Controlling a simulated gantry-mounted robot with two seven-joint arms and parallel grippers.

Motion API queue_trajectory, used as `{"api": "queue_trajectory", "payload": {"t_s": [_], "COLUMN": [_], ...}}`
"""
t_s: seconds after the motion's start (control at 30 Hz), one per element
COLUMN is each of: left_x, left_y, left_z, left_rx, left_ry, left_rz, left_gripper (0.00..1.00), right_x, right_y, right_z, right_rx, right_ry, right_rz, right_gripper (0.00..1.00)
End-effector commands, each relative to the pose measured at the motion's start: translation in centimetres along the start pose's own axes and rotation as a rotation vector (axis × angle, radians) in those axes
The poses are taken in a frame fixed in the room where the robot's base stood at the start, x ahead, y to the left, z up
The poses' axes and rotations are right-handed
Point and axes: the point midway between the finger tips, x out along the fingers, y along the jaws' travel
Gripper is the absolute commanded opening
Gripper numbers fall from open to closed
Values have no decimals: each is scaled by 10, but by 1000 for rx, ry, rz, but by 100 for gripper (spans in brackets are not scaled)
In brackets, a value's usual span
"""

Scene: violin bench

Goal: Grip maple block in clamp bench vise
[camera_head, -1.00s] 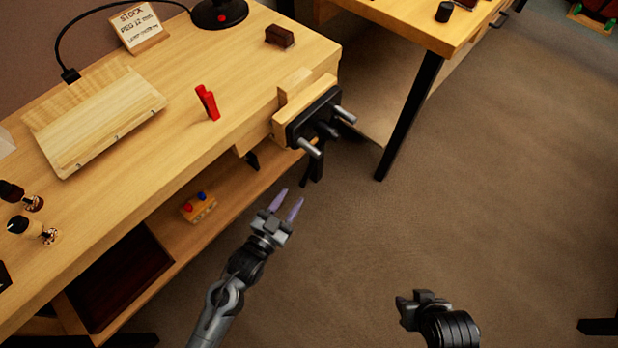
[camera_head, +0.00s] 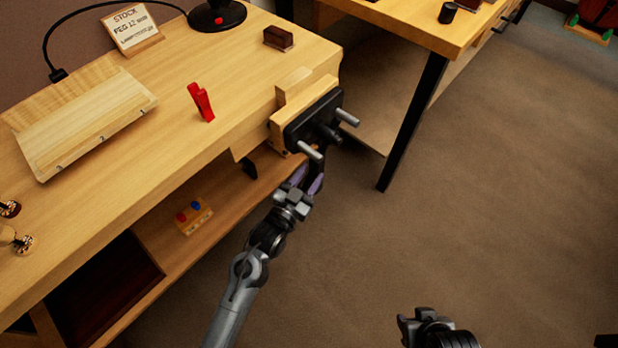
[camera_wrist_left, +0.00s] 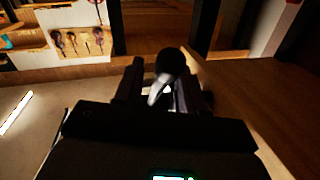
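The bench vise (camera_head: 314,122) is on the right part of the bench's front edge, with a wooden jaw, a black front plate and metal rods sticking out. The pale maple block (camera_head: 294,82) stands upright behind the wooden jaw; its lower part is hidden, so I cannot tell how tightly it is held. My left gripper (camera_head: 307,180) is just below the vise front, its purple fingers apart. In the left wrist view a dark round knob with a metal bar (camera_wrist_left: 168,64) shows between or beyond the fingers; contact is unclear. My right gripper (camera_head: 412,325) is low, away from the bench.
A red clamp-like object (camera_head: 201,102), a dark brown block (camera_head: 278,38) and a slanted wooden board (camera_head: 85,125) are on the bench. A lower shelf holds a small block with red and blue pieces (camera_head: 194,215). A second table (camera_head: 400,25) stands behind right.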

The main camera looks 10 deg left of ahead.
Motion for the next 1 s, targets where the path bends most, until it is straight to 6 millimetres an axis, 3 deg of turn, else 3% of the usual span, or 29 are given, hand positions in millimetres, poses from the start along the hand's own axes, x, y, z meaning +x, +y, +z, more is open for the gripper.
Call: {"api": "queue_trajectory", "payload": {"t_s": [0.27, 0.53, 1.0], "left_x": [1, 1, -1], "left_y": [0, 0, -2], "left_z": [0, 0, -4], "left_rx": [0, 0, 3], "left_ry": [0, 1, -11], "left_rz": [0, 0, -1], "left_gripper": [40, 0, 0], "right_x": [0, 0, -8], "right_y": [0, -1, -2], "right_z": [0, 0, -3], "right_rx": [-1, 3, 9], "right_ry": [-1, 0, 0], "right_rz": [1, -3, -7], "right_gripper": [43, 43, 43]}}
